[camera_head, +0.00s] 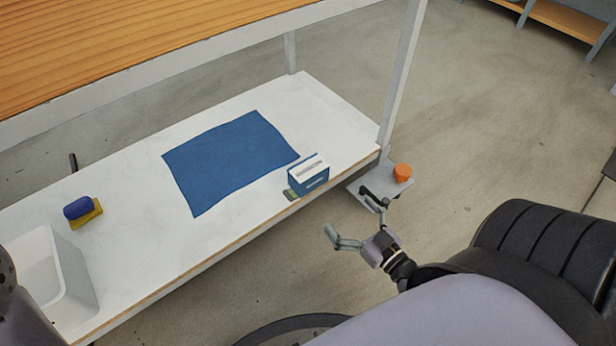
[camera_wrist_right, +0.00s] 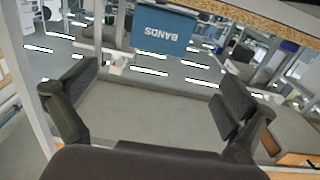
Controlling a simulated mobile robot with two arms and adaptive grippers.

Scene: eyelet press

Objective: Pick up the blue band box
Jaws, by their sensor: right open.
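The blue band box (camera_head: 308,181), with a white top opening, stands near the front edge of the white lower shelf (camera_head: 130,250). It also shows in the right wrist view (camera_wrist_right: 165,30) at the top, with "BANDS" upside down on its face. My right gripper (camera_head: 348,214) is open and empty, out in front of the shelf edge and to the lower right of the box. In the right wrist view its fingers (camera_wrist_right: 158,88) stand wide apart, with the box beyond them and not between them. My left gripper is not in view.
A blue cloth (camera_head: 228,160) lies left of the box. A small greenish-grey item (camera_head: 291,195) lies at its foot. A blue-and-yellow object (camera_head: 80,209) and a white bin (camera_head: 52,275) are at left. A wooden top overhangs.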

